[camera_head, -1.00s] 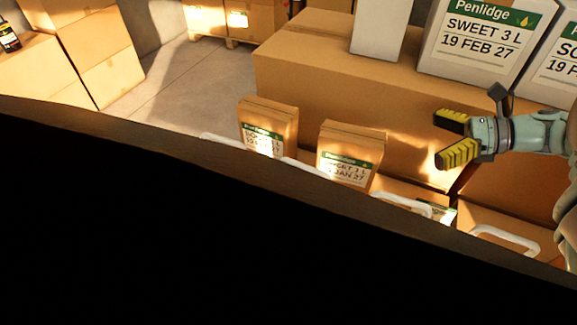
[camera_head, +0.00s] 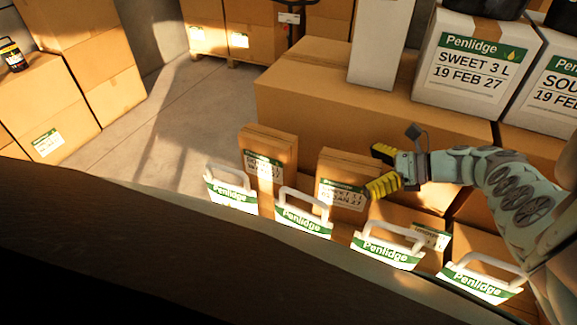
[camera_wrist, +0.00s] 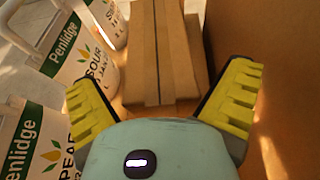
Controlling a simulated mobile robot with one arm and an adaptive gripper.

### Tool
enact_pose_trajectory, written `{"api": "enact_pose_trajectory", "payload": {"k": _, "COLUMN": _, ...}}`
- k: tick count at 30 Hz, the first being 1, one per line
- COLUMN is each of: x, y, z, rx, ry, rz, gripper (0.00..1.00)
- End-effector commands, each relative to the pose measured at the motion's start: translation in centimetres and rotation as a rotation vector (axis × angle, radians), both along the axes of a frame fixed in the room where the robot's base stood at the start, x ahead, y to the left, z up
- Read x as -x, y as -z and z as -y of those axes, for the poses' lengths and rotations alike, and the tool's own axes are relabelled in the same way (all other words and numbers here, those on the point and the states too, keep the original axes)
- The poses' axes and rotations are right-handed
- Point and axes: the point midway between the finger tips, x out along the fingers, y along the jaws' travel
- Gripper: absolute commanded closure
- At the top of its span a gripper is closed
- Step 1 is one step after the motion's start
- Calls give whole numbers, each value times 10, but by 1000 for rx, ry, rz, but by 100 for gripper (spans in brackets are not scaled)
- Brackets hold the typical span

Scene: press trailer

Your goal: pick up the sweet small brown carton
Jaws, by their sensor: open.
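Two small brown cartons stand side by side in the head view. The right one, the sweet small brown carton (camera_head: 343,187), has a white and green label; its earlier view reads SWEET 1 L. The left small carton (camera_head: 268,165) has a similar label, its word hard to read. My gripper (camera_head: 380,170) is open and empty, at the right edge of the sweet carton and overlapping it in the picture. In the wrist view a brown carton top (camera_wrist: 160,45) with a central seam lies ahead between the open fingers (camera_wrist: 163,80). Its label is hidden there.
White-handled Penlidge containers (camera_head: 302,212) stand in a row in front of the cartons. A large brown box (camera_head: 310,95) rises behind them. A white SWEET 3 L box (camera_head: 475,65) sits at the upper right. Open floor (camera_head: 190,100) lies left.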

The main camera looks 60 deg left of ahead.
Motion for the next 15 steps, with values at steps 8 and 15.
{"api": "enact_pose_trajectory", "payload": {"k": 8, "x": 1, "y": 0, "z": -1, "rx": 0, "ry": -2, "rz": 0, "gripper": 8}}
{"api": "enact_pose_trajectory", "payload": {"k": 15, "x": 0, "y": 0, "z": -1, "rx": -1, "ry": 0, "rz": 1, "gripper": 33}}
